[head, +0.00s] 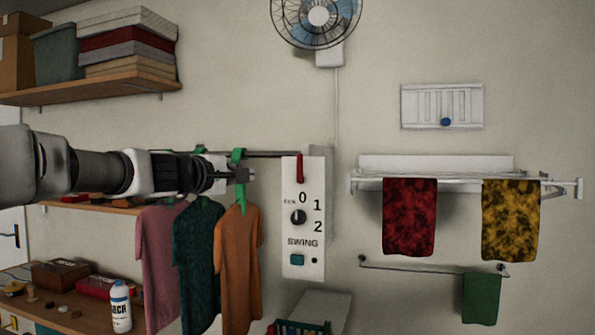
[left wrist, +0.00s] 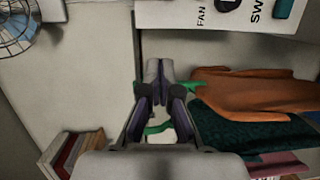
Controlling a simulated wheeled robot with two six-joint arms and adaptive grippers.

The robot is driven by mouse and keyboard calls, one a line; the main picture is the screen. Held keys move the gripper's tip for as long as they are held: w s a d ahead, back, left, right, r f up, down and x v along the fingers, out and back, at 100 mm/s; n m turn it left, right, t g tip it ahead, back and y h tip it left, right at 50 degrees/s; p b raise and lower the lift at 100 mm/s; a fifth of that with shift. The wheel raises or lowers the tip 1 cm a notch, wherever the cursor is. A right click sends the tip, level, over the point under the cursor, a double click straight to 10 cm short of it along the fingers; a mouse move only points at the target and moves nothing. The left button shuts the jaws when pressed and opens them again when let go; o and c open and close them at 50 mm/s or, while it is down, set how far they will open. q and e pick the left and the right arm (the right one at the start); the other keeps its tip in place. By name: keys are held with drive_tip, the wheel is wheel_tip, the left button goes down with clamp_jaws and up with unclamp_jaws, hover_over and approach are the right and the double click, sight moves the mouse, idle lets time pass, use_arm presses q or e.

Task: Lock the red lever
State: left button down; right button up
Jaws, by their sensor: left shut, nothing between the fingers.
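The red lever (head: 299,168) stands upright at the top of a white control box (head: 303,258) on the wall. The box has a dial marked 0, 1, 2 and the word SWING. My left gripper (head: 248,176) is shut and empty, left of the lever and apart from it, in front of the hanging clothes. In the left wrist view my left gripper (left wrist: 158,72) points toward the wall, with part of the control box (left wrist: 190,15) at the top edge. The lever does not show in that view. My right gripper is not in view.
Shirts on green hangers, including an orange shirt (head: 239,265), hang from a rod close to my left gripper. A wall fan (head: 318,15) is above the box. A drying rack (head: 435,163) with towels is at right. A white bottle (head: 120,308) stands lower left.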

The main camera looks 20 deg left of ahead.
sight(301, 169)
use_arm(q)
drive_tip(key=shift+t, duration=0.3)
drive_tip(key=w+d+p, duration=0.2)
drive_tip(key=w, duration=0.1)
drive_tip(key=w+d+r+p, duration=0.1)
drive_tip(key=w+d+p, duration=0.1)
drive_tip(key=w, duration=0.1)
drive_tip(key=w+d+r+p, duration=0.1)
drive_tip(key=w+d+p, duration=0.1)
drive_tip(key=w, duration=0.1)
drive_tip(key=shift+d+r, duration=0.15)
drive_tip(key=shift+r, duration=0.05)
drive_tip(key=shift+d, duration=0.3)
drive_tip(key=shift+w+a+f, duration=0.1)
drive_tip(key=shift+a, duration=0.1)
